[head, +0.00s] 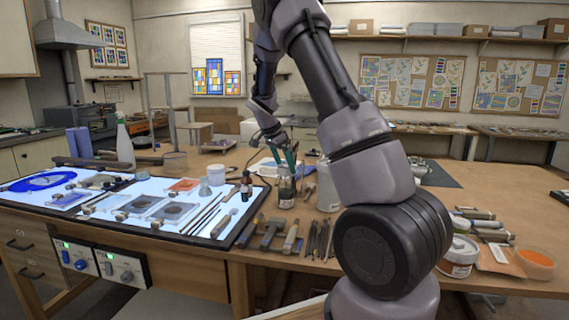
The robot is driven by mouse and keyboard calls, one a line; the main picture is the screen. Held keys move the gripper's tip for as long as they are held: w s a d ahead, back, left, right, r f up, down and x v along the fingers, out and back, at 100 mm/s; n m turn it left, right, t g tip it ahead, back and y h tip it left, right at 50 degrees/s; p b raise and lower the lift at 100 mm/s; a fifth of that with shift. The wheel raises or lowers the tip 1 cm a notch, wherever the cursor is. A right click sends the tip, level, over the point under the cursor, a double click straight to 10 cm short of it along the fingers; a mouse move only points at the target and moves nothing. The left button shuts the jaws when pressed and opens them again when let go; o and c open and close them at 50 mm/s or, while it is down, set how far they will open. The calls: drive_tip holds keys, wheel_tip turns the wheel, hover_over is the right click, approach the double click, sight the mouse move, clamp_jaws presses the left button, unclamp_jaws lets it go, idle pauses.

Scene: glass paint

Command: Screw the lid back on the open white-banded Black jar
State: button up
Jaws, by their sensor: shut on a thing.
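The white-banded Black jar (286,192) is a small dark glass jar with a pale label band, standing upright on the wooden table just right of the light panel. My gripper (286,166) points down right above the jar, with teal-tipped fingers at its top. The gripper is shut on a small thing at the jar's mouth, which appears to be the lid. The lid is mostly hidden by the fingers and too small to make out. I cannot tell whether it touches the jar's rim or how it sits.
Hand tools (292,238) lie in front.

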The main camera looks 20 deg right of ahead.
sight(285, 175)
drive_tip(key=n, duration=0.2)
drive_tip(key=n+t+y, duration=0.1)
drive_tip(key=n, duration=0.1)
drive_tip(key=shift+s+d+f+t, duration=0.15)
drive_tip(key=shift+s+t, duration=0.05)
drive_tip(key=shift+t, duration=0.1)
drive_tip(key=n, duration=0.2)
drive_tip(key=n+t, duration=0.1)
drive_tip(key=shift+f+n+y, duration=0.2)
drive_tip(key=shift+n+y, duration=0.2)
drive_tip(key=shift+f+n, duration=0.3)
drive_tip(key=shift+f, duration=1.35)
drive_tip(key=shift+a+f, duration=0.2)
drive_tip(key=shift+f, duration=0.65)
idle(0.7)
drive_tip(key=shift+a+m+g+h, duration=0.1)
drive_tip(key=shift+m+g+h, duration=0.25)
drive_tip(key=shift+m, duration=1)
drive_tip(key=shift+m+g+h, duration=0.35)
drive_tip(key=shift+m, duration=1)
